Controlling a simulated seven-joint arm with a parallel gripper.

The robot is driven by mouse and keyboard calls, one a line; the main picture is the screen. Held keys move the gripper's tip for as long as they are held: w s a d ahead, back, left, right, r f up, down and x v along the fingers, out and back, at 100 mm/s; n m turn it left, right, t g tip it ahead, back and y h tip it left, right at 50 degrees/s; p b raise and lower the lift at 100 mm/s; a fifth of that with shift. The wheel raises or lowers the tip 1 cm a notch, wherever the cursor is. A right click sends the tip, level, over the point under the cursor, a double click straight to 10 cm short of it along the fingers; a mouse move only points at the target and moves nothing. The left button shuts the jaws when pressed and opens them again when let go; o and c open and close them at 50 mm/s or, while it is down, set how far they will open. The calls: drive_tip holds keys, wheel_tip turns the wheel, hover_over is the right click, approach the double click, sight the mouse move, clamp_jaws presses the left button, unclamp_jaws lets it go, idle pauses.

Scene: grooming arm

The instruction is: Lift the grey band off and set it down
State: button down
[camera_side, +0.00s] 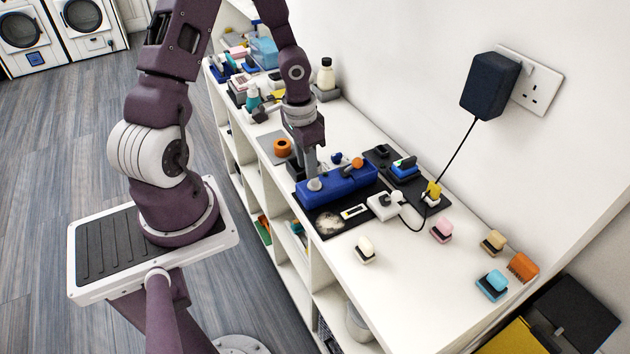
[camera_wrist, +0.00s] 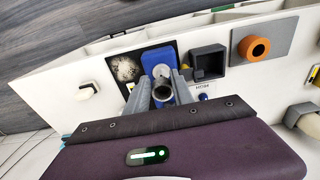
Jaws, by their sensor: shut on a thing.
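The grey band (camera_wrist: 163,93) shows in the wrist view as a round hollow ring between the two fingers of my gripper (camera_wrist: 162,98). My gripper is shut on it. Just beyond the band is a blue body (camera_wrist: 157,57) with a pale round post (camera_wrist: 161,71). In the side view my gripper (camera_side: 312,168) points down over the left end of the blue body (camera_side: 345,186), close above its pale post (camera_side: 315,184). The band cannot be made out clearly there, and I cannot tell whether it still touches the post.
A dark open box (camera_wrist: 208,61) and a grey mat (camera_wrist: 276,37) with an orange ring (camera_wrist: 254,48) lie beside the blue body. A pale fluffy clump (camera_side: 329,223) lies on a black mat. A charger (camera_side: 489,86) trails a cable. Small brushes stand on the front shelf top, with free room between.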

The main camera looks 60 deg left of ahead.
drive_tip(key=w+a+f+n, duration=0.2)
drive_tip(key=a+n, duration=0.4)
drive_tip(key=a, duration=0.5)
drive_tip(key=n+y, duration=0.1)
drive_tip(key=n, duration=0.7)
hover_over(272, 141)
drive_tip(key=shift+d+f+g, duration=0.2)
drive_tip(key=shift+f+g, duration=0.1)
drive_tip(key=shift+f, duration=3.5)
drive_tip(key=c, duration=1)
unclamp_jaws()
drive_tip(key=r, duration=0.7)
drive_tip(key=shift+s+d, duration=0.15)
drive_tip(key=shift+d, duration=0.15)
drive_tip(key=shift+r+m, duration=0.1)
drive_tip(key=shift+m, duration=0.2)
